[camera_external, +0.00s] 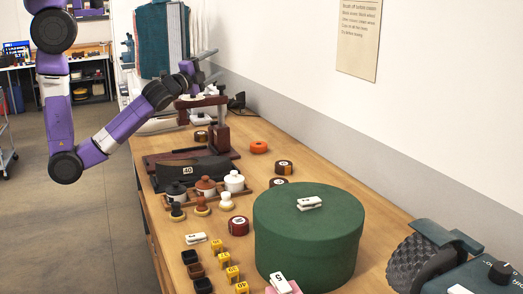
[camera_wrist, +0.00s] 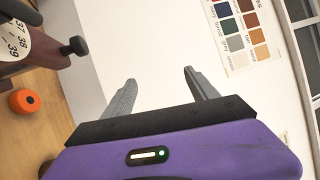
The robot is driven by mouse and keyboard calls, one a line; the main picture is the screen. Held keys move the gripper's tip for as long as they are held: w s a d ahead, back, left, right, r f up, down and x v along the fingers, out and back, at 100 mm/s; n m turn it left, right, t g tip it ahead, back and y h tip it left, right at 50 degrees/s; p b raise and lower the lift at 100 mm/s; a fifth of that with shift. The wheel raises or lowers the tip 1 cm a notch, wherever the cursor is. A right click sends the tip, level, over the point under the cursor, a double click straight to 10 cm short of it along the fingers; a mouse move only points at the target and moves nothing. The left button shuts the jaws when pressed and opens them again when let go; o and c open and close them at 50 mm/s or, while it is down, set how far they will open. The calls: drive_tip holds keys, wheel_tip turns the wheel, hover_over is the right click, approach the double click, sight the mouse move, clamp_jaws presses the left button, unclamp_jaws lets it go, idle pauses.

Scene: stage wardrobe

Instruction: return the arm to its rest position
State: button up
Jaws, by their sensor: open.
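My arm (camera_external: 108,138) is purple with dark joints. It hangs down at the left of the external view, bends at a low elbow beside the bench, and rises to the right. My gripper (camera_external: 208,67) is over the far part of the bench, above a dark wooden stand (camera_external: 221,113), its fingers pointing right toward the wall. In the wrist view my gripper (camera_wrist: 158,76) has two grey fingers spread wide apart with nothing between them. Behind them is bare white wall.
The bench (camera_external: 258,172) carries a large green round box (camera_external: 307,235), stampers, lidded pots, yellow blocks and tape rolls. An orange roll (camera_wrist: 24,102) and a numbered disc (camera_wrist: 16,40) show in the wrist view, with a colour chart (camera_wrist: 240,32) on the wall. Floor left of the bench is open.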

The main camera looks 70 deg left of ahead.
drive_tip(key=s+d+f+n+g+h+b, duration=0.1)
drive_tip(key=s+d+f+n+h+b, duration=0.2)
drive_tip(key=s+f, duration=0.55)
drive_tip(key=s+d+f+h+b, duration=0.35)
drive_tip(key=s+d+f, duration=0.2)
drive_tip(key=f, duration=0.65)
drive_tip(key=s+d+f+n+g+h+b, duration=0.1)
drive_tip(key=s+f+n+b, duration=0.2)
drive_tip(key=s, duration=0.6)
drive_tip(key=s+d+f+n+g+h+b, duration=0.1)
drive_tip(key=s+d+f+n+g+b, duration=0.1)
drive_tip(key=s+f+n, duration=0.5)
drive_tip(key=shift+s+f+h+b, duration=0.15)
drive_tip(key=shift+s+h+b, duration=0.3)
drive_tip(key=shift+s, duration=0.5)
idle(3.4)
